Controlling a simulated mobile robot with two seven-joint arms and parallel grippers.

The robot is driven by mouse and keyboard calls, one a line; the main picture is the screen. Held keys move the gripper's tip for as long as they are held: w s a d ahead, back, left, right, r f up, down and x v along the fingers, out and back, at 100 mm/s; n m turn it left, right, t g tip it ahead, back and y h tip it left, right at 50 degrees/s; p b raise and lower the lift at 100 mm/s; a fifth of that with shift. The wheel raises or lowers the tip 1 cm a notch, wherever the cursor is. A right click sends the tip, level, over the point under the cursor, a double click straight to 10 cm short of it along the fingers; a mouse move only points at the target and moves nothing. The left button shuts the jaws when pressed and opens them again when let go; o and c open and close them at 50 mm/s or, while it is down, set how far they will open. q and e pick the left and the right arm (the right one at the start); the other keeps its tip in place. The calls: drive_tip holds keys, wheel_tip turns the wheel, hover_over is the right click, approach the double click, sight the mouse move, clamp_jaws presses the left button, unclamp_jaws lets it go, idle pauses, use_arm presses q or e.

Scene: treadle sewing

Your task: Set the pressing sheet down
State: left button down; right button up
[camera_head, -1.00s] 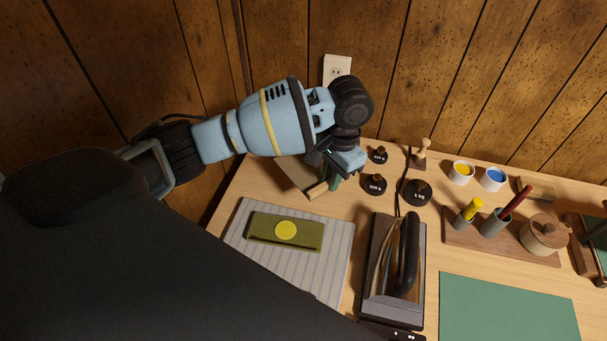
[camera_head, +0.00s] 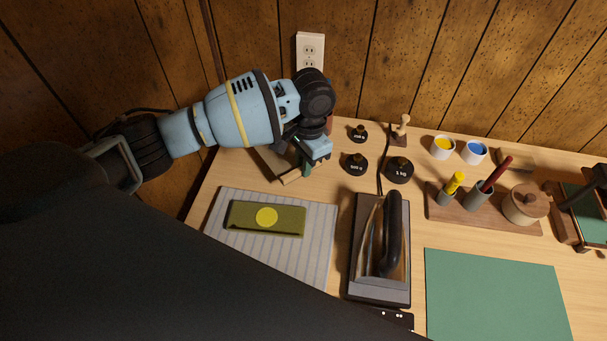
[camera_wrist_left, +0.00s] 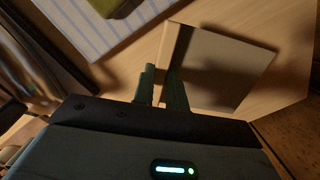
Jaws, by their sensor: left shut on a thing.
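The pressing sheet, a flat tan-grey panel (camera_head: 270,160) with a pale wooden bar (camera_head: 292,177) along its near side, is at the back left of the table. My left gripper (camera_head: 306,170) is shut on it at the bar. In the left wrist view the sheet (camera_wrist_left: 228,70) spreads to the right of the fingers (camera_wrist_left: 163,80). It is at or just above the tabletop; I cannot tell whether it touches. My gripper and wrist hide part of it in the head view. My right gripper is not in view.
Several black weights, including one (camera_head: 399,170), stand beside the gripper. A green mat (camera_head: 495,295) lies front right. The wood-panelled wall is close behind.

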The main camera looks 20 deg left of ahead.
sight(304, 185)
use_arm(q)
wheel_tip(304, 185, down, 5)
drive_tip(key=shift+r+b, duration=0.1)
drive_tip(key=shift+b, duration=0.25)
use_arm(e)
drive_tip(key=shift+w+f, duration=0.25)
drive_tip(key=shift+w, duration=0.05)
use_arm(q)
drive_tip(key=shift+f, duration=0.2)
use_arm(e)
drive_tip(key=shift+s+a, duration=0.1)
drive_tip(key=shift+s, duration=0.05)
use_arm(q)
drive_tip(key=c, duration=1.4)
unclamp_jaws()
drive_tip(key=shift+c, duration=0.2)
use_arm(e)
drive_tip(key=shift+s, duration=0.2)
use_arm(q)
drive_tip(key=shift+r, duration=0.1)
